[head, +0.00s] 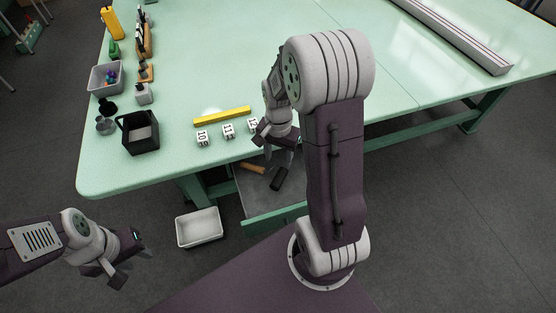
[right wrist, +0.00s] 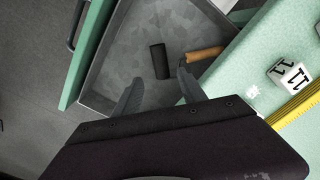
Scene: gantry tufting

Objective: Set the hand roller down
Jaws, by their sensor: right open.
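The hand roller lies in the open grey drawer (head: 236,200) under the table, with its black cylinder (head: 279,179) and its wooden handle (head: 251,167) both showing. In the right wrist view the black cylinder (right wrist: 159,61) and the handle (right wrist: 204,54) rest on the drawer floor. My right gripper (head: 277,146) is above the drawer, pointing down; in the right wrist view its fingers (right wrist: 158,84) are spread and empty, with the roller beyond them. My left gripper (head: 130,266) is open and empty at the lower left, away from the table.
Number blocks (head: 228,131) and a yellow bar (head: 222,116) lie near the table's front edge. A black bin (head: 141,147) and small tools stand at the left. A white tray (head: 199,227) is on the floor left of the drawer. The table middle is clear.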

